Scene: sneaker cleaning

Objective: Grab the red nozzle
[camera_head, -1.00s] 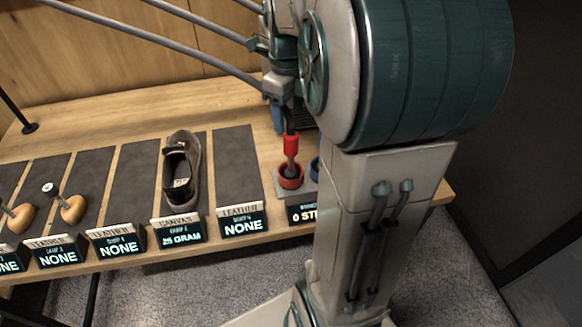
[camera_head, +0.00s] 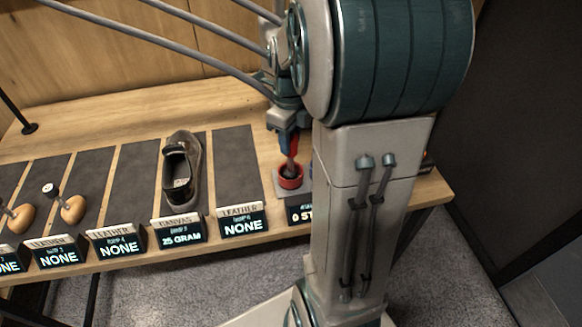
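The red nozzle (camera_head: 295,144) stands upright in a red ring-shaped holder (camera_head: 290,182) on a small grey base at the right part of the bench. My gripper (camera_head: 288,146) is right at the nozzle's upper part, pointing down, with a blue finger in front of or beside the red body. The finger hides part of the nozzle. I cannot tell whether the fingers are closed on it or only around it.
The wooden bench (camera_head: 90,120) carries dark mats with label displays. A dark shoe (camera_head: 181,170) lies on the canvas mat. Wooden-handled tools (camera_head: 73,208) lie at the left. My arm hides the bench right of the holder.

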